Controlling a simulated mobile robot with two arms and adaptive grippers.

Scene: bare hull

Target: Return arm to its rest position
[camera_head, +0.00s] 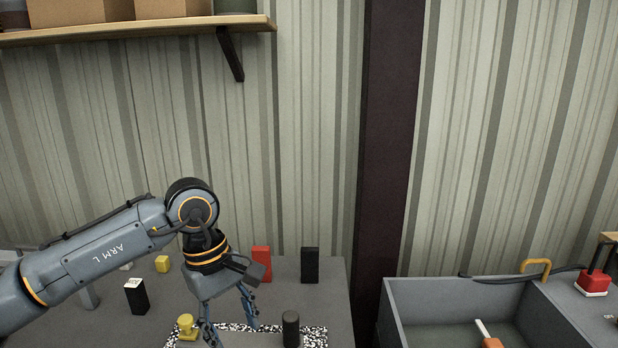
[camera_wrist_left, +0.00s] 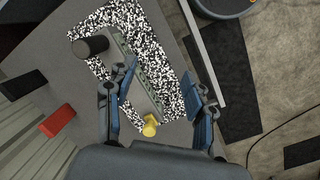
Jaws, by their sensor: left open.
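My left gripper (camera_head: 229,322) comes in from the left in the head view, pointing down over the grey table (camera_head: 330,300). It is open, with nothing between its fingers. In the left wrist view its two fingers (camera_wrist_left: 165,85) stand apart above a speckled black-and-white mat (camera_wrist_left: 175,60). A grey-green strip (camera_wrist_left: 140,75) lies on the mat, partly behind one finger. A yellow knobbed piece (camera_head: 187,326) stands close to the gripper, and it also shows in the left wrist view (camera_wrist_left: 150,126). A black cylinder (camera_head: 291,328) stands to the gripper's right. My right gripper is not in view.
A red block (camera_head: 262,262), a black block (camera_head: 310,265), a black-and-white block (camera_head: 137,296) and a yellow cube (camera_head: 162,264) stand on the table. A grey bin (camera_head: 460,291) stands to the right. A shelf (camera_head: 130,29) hangs above left on the corrugated wall.

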